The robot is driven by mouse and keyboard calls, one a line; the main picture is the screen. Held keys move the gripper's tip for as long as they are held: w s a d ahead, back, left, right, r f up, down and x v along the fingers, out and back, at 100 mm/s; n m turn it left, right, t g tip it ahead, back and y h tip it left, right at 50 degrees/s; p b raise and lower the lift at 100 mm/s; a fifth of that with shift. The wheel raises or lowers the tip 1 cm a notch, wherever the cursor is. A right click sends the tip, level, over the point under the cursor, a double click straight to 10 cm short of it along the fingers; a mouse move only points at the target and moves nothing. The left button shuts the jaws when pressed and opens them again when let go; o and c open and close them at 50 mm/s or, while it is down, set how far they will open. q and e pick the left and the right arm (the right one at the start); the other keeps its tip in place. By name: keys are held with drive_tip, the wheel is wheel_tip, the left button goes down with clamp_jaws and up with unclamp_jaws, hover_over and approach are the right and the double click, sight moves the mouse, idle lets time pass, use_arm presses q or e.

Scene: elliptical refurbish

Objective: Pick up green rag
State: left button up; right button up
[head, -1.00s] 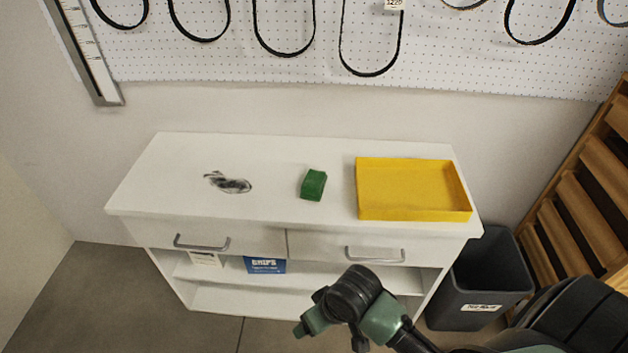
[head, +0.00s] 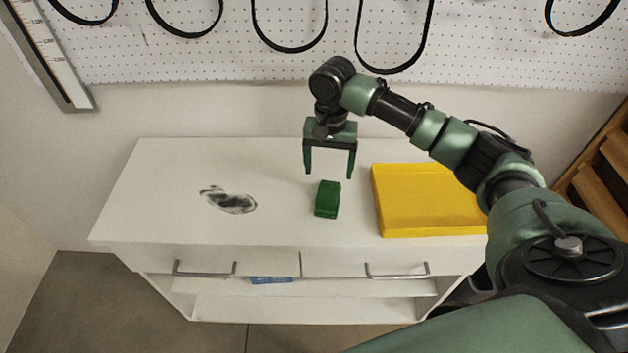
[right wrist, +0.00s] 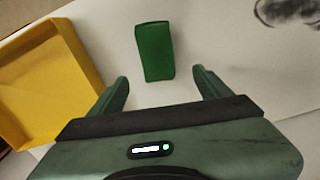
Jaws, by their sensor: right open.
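The green rag (head: 327,199) is a small block-like folded piece on the white cabinet top, between a dark smudge and a yellow tray. It also shows in the right wrist view (right wrist: 155,52), ahead of the fingers and roughly between their lines. My right gripper (head: 330,175) is open and empty, pointing down above the cabinet top just behind the rag in the head view. Its two fingers show in the right wrist view (right wrist: 162,82), apart from the rag. My left gripper is not in view.
The yellow tray (head: 420,233) sits right of the rag, partly hidden by my right arm. A dark smudge (head: 230,201) marks the white cabinet top (head: 155,200) at left. A pegboard (head: 210,60) with hanging black belts is behind. The cabinet top's left part is otherwise clear.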

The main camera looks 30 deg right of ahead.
sight(329, 192)
drive_tip(key=shift+s+f, duration=0.1)
drive_tip(key=shift+f, duration=0.05)
drive_tip(key=shift+s+a+f, duration=0.15)
drive_tip(key=shift+s+f, duration=0.35)
drive_tip(key=shift+s, duration=0.3)
wheel_tip(329, 192, down, 2)
drive_tip(key=shift+f+p, duration=0.1)
drive_tip(key=shift+p, duration=0.55)
drive_tip(key=f, duration=0.2)
drive_tip(key=shift+w+f, duration=0.35)
drive_tip(key=shift+f, duration=0.3)
drive_tip(key=c, duration=1.4)
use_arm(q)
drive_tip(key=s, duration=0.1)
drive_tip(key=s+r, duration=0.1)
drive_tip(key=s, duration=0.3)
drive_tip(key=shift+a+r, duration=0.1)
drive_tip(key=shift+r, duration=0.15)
use_arm(e)
drive_tip(key=shift+c, duration=0.2)
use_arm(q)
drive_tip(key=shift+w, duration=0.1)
use_arm(e)
drive_tip(key=shift+r, duration=0.15)
